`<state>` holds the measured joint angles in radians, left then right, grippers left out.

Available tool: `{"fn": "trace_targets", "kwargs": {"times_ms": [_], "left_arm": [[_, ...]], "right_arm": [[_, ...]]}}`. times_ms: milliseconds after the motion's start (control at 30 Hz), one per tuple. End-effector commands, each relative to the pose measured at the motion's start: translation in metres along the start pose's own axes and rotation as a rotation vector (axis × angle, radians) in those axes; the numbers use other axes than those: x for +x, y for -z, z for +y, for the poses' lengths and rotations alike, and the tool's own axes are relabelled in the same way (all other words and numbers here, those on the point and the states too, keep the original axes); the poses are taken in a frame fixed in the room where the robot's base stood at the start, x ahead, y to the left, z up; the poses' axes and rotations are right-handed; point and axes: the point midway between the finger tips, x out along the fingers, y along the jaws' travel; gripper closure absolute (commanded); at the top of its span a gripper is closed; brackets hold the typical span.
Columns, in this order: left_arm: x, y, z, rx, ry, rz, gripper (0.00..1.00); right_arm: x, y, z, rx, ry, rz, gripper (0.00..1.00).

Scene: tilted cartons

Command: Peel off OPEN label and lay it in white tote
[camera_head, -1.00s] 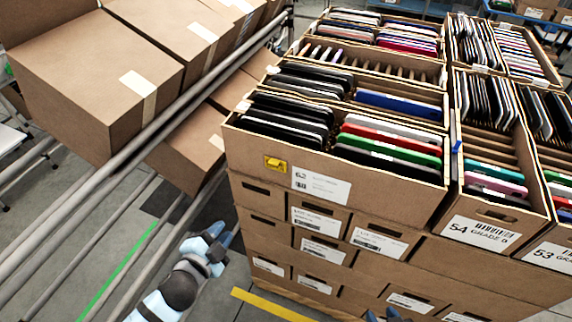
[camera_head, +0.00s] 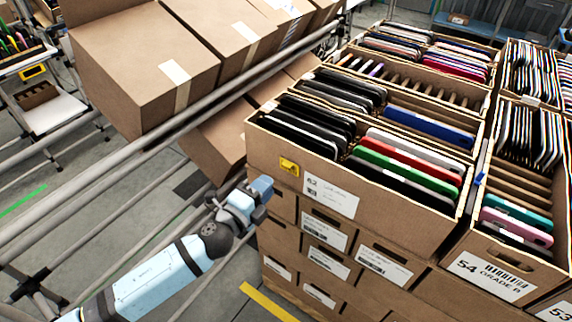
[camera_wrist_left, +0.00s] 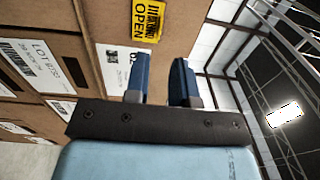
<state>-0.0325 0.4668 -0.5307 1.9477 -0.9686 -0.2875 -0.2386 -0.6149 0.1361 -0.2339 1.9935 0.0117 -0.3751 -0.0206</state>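The OPEN label (camera_head: 289,166) is a small yellow sticker on the front of the upper-left carton (camera_head: 385,198). In the left wrist view the yellow label (camera_wrist_left: 148,20) shows at the top, with the word OPEN readable. My left gripper (camera_head: 265,190) is just below and left of the label, apart from it. In the left wrist view its two blue fingers (camera_wrist_left: 163,75) stand apart with nothing between them. My right gripper is out of view. I cannot make out a white tote for certain; a white flat surface (camera_head: 55,113) shows on a stand at far left.
Stacked cartons full of phones fill the right side. White paper labels (camera_head: 331,196) sit beside the yellow one. Open floor shows at lower left.

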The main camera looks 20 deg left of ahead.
Motion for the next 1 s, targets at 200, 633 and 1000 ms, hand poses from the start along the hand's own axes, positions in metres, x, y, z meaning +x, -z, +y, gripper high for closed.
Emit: {"fn": "trace_targets", "kwargs": {"times_ms": [200, 633, 1000], "left_arm": [[0.035, 0.0, -0.002, 0.0, 0.002, 0.0, 0.77], [0.072, 0.0, 0.0, -0.002, 0.0, 0.0, 0.77], [0.073, 0.0, 0.0, -0.002, 0.0, 0.0, 0.83]], "right_arm": [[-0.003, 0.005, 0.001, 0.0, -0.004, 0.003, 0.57], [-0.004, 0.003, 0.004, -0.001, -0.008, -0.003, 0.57], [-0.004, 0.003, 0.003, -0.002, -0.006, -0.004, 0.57]]}}
